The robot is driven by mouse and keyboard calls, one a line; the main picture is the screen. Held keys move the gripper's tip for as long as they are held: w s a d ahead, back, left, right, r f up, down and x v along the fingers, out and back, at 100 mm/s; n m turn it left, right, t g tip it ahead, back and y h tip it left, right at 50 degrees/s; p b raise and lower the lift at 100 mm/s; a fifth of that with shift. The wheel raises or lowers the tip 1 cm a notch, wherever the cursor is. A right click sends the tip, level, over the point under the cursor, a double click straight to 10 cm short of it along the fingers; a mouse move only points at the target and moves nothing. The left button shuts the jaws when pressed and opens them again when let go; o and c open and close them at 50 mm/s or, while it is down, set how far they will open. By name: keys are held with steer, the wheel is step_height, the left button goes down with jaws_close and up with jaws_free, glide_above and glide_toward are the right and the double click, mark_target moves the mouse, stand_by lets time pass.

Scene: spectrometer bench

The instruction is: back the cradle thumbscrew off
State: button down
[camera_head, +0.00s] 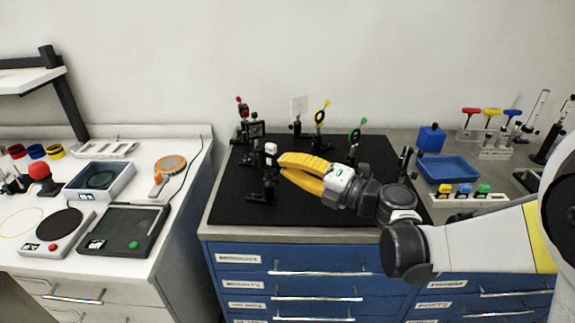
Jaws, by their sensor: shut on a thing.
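My gripper (282,166) has yellow fingers and reaches in from the right over the black breadboard (310,206). Its tips are at a small post-mounted holder with a white top (271,149), which stands upright on a black base (262,197) near the board's left side. The fingers are closed together on a small part of this holder. The gripped part is hidden by the fingertips, so I cannot make out the thumbscrew itself.
A blue tray (449,169) and a blue box (431,138) are to the right. The board's front left is clear.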

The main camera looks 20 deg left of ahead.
steer(key=n, duration=0.6)
steer(key=shift+n, duration=0.3)
stand_by(0.4)
steer(key=c, duration=1.4)
jaws_free()
steer(key=v, duration=1.2)
steer(key=shift+r, duration=0.1)
